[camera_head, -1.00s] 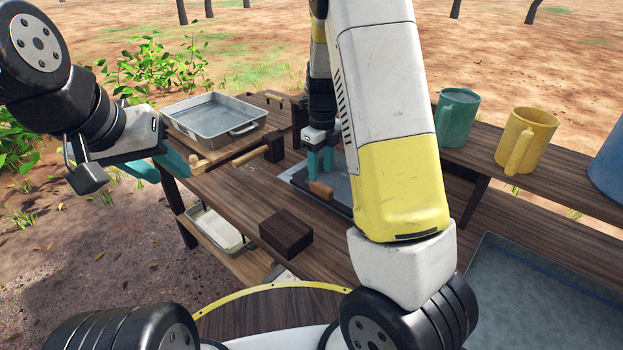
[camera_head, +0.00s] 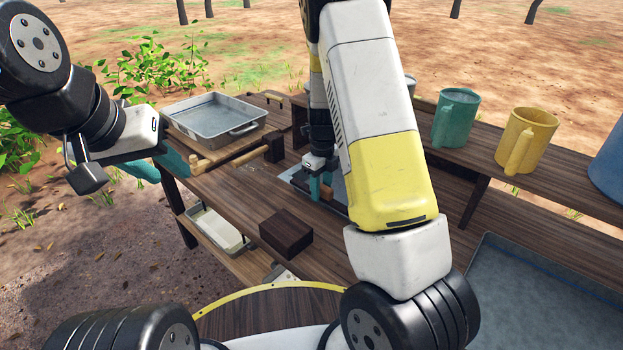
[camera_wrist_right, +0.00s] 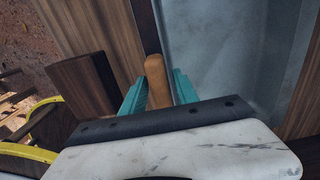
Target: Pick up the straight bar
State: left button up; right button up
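A short tan wooden bar with a rounded end (camera_wrist_right: 155,78) lies by the edge of a grey tray in the right wrist view. It also shows, partly hidden, in the head view (camera_head: 327,192). My right gripper (camera_head: 320,187) is lowered over it. In the wrist view its teal fingers (camera_wrist_right: 160,88) stand on either side of the bar, with a gap visible on the right. A longer tan rod (camera_head: 232,150) lies at the left of the table, with a dark block at its far end. My left gripper (camera_head: 168,165) is spread, empty, beside that rod's near end.
A dark wooden block (camera_head: 286,233) sits on the table, left of my right arm. A grey metal pan (camera_head: 216,133) stands at the back left. Green (camera_head: 455,118) and yellow (camera_head: 526,141) mugs stand on the right shelf. A large grey tray (camera_head: 545,300) lies at lower right.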

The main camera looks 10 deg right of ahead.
grip_shut()
